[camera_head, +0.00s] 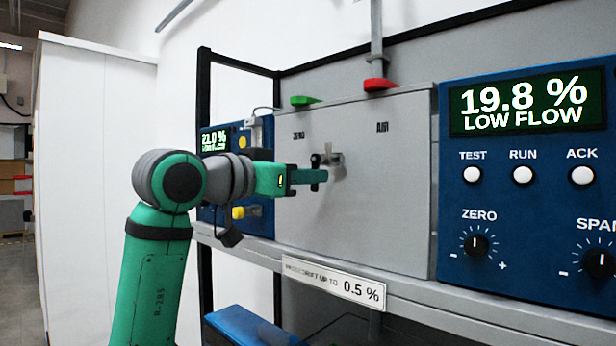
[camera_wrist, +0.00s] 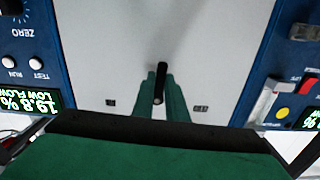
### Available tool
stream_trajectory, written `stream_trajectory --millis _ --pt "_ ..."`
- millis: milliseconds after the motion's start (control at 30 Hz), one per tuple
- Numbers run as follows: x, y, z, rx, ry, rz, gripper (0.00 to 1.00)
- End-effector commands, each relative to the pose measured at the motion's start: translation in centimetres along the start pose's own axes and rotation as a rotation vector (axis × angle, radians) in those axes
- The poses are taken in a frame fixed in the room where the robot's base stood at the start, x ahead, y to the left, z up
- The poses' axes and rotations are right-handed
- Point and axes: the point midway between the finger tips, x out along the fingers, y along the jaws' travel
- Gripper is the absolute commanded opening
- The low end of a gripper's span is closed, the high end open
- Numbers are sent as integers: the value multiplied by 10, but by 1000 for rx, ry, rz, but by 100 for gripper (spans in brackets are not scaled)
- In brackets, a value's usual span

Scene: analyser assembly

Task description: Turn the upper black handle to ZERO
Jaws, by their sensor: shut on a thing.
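The black handle (camera_head: 316,160) sits on a metal valve fitting (camera_head: 335,159) on the grey panel (camera_head: 350,225), below and between the ZERO label (camera_head: 298,135) and the AIR label (camera_head: 382,127). In the wrist view the handle (camera_wrist: 160,80) shows as a black bar between my two green fingers. My gripper (camera_head: 322,176) is shut on the handle, with the fingers at the panel front. The handle's exact pointing direction is hard to tell. No second black handle shows clearly.
A blue analyser (camera_head: 450,215) on the right reads 19.8 % LOW FLOW. Another blue unit (camera_head: 208,139) stands behind my arm. Green (camera_head: 305,100) and red (camera_head: 380,84) levers sit above the panel. A shelf edge (camera_head: 425,303) runs below.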

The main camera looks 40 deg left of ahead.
Motion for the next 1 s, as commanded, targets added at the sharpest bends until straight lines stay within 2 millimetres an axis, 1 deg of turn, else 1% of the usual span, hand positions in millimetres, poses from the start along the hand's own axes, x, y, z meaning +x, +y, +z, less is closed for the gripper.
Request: stream_trajectory --millis 167,433,800,1000 --pt "-4 -6 -1 115 1 -4 0" --pt "-6 -14 -3 365 1 -7 0" --pt "-5 -22 -9 716 2 -7 0" --pt "-2 -23 -14 906 4 -3 0"
